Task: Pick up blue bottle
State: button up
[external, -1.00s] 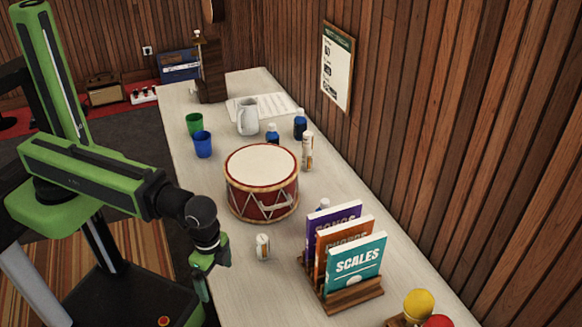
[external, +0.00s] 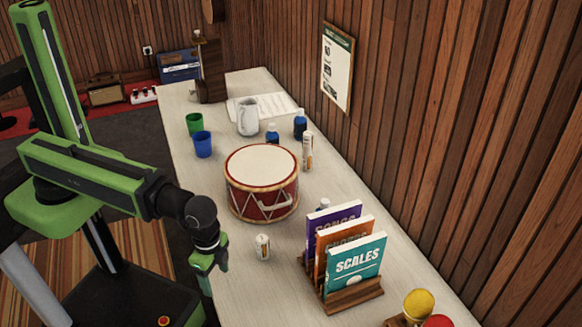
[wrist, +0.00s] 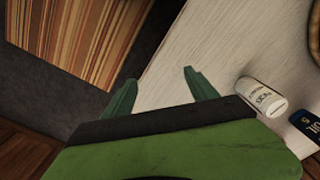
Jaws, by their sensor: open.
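Two blue bottles with pale caps stand near the back of the counter, one beside the jug (external: 272,135) and one further right (external: 300,126). A third, mostly hidden bottle (external: 323,204) shows its pale top behind the books. In the wrist view a dark blue bottle (wrist: 306,122) with a white "OIL" label is at the right edge, cut off by the frame. My gripper (external: 212,277) is at the counter's near left edge. In the wrist view my gripper (wrist: 155,90) has its fingers apart with nothing between them, left of that bottle.
A white labelled bottle (external: 263,247) stands close to my gripper. A red drum (external: 262,185) and a book rack (external: 352,299) bound the space beyond it. Green (external: 194,124) and blue (external: 202,145) cups and a jug (external: 248,117) stand further back.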

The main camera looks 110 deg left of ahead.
jog(key=w+a+r+m+p, duration=0.1)
jog(key=w+a+r+p, duration=0.3)
notch_tip(320, 180, up, 13)
jog(key=m+p, duration=0.9)
jog(key=p, duration=0.4)
send_over(326, 200)
notch_tip(326, 200, down, 12)
jog(key=b, duration=1.2)
jog(key=shift+s+f, duration=0.1)
jog(key=shift+f, duration=0.1)
jog(key=shift+r, duration=0.1)
notch_tip(326, 200, down, 5)
jog(key=b, duration=0.5)
jog(key=shift+s+d+f, duration=0.15)
jog(key=shift+f, duration=0.05)
jog(key=shift+r, duration=0.2)
grip_shut()
